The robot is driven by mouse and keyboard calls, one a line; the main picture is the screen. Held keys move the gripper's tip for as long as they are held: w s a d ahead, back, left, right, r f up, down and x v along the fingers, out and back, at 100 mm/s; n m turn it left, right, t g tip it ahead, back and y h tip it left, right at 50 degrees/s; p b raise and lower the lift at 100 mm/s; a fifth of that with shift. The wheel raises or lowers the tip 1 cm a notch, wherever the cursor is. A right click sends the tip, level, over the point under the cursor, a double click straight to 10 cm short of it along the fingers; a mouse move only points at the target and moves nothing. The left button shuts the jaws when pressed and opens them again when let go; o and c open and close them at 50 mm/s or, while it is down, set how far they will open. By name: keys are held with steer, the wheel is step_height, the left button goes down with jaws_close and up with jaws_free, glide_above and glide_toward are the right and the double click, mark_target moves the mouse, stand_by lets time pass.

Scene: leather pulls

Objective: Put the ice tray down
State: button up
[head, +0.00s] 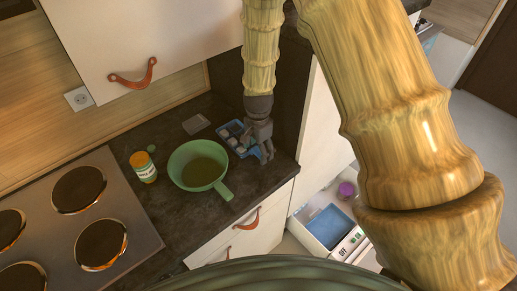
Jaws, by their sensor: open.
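The blue ice tray (231,131) with pale cubes in it sits on the dark countertop, behind and to the right of the green pan. My gripper (266,157) is open at the right end of the tray, with its dark fingers pointing down near the counter. The gripper hides part of the tray's right side. I cannot tell whether the fingers touch the tray.
A green pan (203,172) with its handle toward the front stands beside the tray. A jar with an orange lid (144,166) and a stove (88,219) are to the left. A grey square (196,124) lies behind.

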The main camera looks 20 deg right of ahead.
steer(key=shift+r, duration=0.15)
step_height(320, 180, up, 12)
steer(key=b, duration=0.4)
steer(key=shift+b, duration=0.35)
stand_by(0.4)
